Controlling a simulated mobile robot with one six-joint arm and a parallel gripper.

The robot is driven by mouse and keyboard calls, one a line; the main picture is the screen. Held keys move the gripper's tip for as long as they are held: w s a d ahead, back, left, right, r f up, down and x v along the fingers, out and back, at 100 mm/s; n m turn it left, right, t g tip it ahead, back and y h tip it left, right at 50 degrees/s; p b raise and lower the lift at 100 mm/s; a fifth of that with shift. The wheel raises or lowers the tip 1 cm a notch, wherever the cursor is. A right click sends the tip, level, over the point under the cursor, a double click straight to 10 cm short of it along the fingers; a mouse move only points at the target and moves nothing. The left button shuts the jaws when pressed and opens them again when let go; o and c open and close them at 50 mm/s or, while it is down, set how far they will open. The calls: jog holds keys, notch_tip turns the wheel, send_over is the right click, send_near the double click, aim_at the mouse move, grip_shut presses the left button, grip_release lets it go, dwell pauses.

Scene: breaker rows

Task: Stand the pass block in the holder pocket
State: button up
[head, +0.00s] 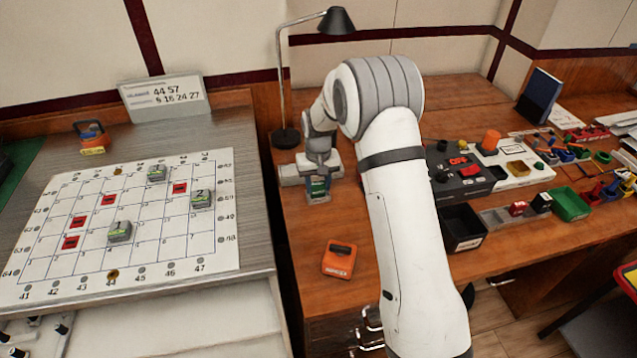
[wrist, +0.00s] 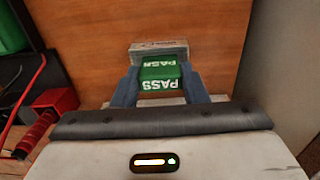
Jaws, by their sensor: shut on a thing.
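The pass block (wrist: 158,72) is green with white PASS lettering, on two faces in the wrist view. My gripper (wrist: 159,88) is shut on it, with a dark blue-grey finger on either side. In the head view the block (head: 318,186) is a small green patch between the fingers of my gripper (head: 318,190), over the left part of the wooden desk. A light grey piece (wrist: 158,48) with dark marking sits just beyond the block. It may be the holder; its pocket is hidden, and I cannot tell whether the block is in it.
An orange block (head: 339,259) lies on the desk in front of my gripper. A lamp (head: 285,137) stands close behind to the left. The gridded board (head: 140,255) is left, across a gap. A dark open bin (head: 463,228) and a green bin (head: 570,203) are right.

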aim_at(318, 185)
jog(key=o, duration=1)
jog(key=shift+c, duration=0.2)
notch_tip(318, 185, up, 12)
jog(key=s+d+r+m+t, duration=0.1)
jog(key=s+d+r, duration=0.35)
jog(key=s, duration=0.25)
jog(key=s+d+r, duration=0.3)
jog(key=s+r, duration=0.2)
jog(key=s, duration=0.2)
jog(key=s+d, duration=0.3)
jog(key=s, duration=0.6)
jog(key=s+d+f+m+t, duration=0.1)
jog(key=s+d, duration=0.1)
jog(key=s, duration=0.8)
jog(key=shift+s+d+t+b, duration=0.25)
jog(key=shift+d+t+b, duration=0.05)
jog(key=shift+d, duration=0.1)
